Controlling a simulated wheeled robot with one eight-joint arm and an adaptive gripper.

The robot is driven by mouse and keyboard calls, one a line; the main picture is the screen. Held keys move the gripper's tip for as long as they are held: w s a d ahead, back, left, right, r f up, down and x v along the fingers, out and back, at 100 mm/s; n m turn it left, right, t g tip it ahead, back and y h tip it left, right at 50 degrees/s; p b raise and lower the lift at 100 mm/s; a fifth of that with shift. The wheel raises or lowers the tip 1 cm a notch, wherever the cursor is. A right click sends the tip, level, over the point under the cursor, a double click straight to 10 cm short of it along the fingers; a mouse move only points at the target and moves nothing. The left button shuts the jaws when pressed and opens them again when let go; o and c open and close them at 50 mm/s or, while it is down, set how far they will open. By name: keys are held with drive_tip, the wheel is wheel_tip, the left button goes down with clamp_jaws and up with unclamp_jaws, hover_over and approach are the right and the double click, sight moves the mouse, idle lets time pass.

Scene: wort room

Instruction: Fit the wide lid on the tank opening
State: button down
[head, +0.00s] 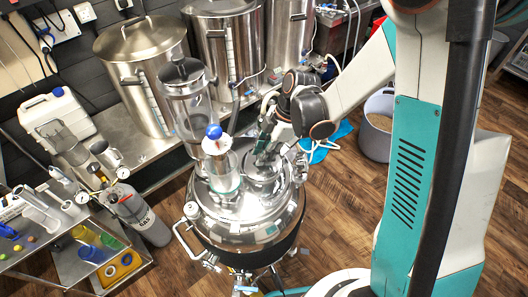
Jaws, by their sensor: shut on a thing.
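The steel tank (248,235) stands on the floor in the middle of the head view, with a shiny domed top and clamps round its rim. My gripper (263,153) reaches in from the upper right and points down over the right part of that top. It is shut on the wide lid (264,181), a round shiny metal piece just below the fingers. The lid lies at or just above the tank top; I cannot tell whether it touches. The opening is not visible. The fingertips are small and partly lost among reflections.
Close left of my gripper, a clear glass column (190,100) and a sight glass with a blue cap (214,132) rise from the tank top. Large steel pots (145,65) line the back bench. A grey bucket (377,135) stands on the floor right; a gas cylinder (138,215) stands left.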

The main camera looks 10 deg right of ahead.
drive_tip(key=shift+f+b, duration=0.35)
drive_tip(key=shift+f, duration=0.05)
drive_tip(key=c, duration=1.6)
unclamp_jaws()
drive_tip(key=s+p+v, duration=0.1)
drive_tip(key=p+v, duration=0.5)
drive_tip(key=v, duration=0.5)
drive_tip(key=shift+w, duration=0.5)
